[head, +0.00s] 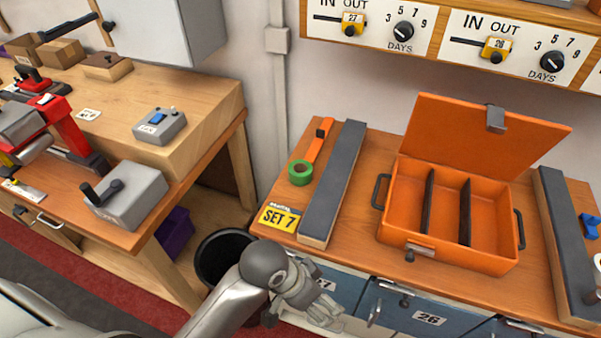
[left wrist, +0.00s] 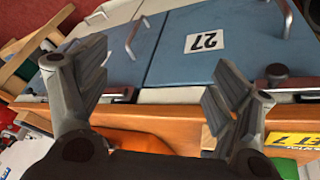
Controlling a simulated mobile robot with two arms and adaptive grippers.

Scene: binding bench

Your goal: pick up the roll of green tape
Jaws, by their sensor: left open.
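The roll of green tape (head: 300,173) lies on the wooden bench top, near its left edge, behind the yellow "SET 7" card. In the left wrist view a patch of green, probably the tape (left wrist: 284,167), shows at the bottom right edge, mostly cut off. My left gripper (head: 327,315) is open and empty, in front of the bench by the blue drawer fronts, below and nearer than the tape. Its two fingers (left wrist: 150,95) stand wide apart in the left wrist view, with a drawer front marked 27 beyond them. My right gripper is not in view.
An orange-handled tool (head: 318,143) lies just behind the tape. A long grey-topped bar (head: 333,183) lies right of it. The yellow card (head: 279,217) is in front. An open orange case (head: 447,248) stands further right. A black bin (head: 222,252) stands left of the bench.

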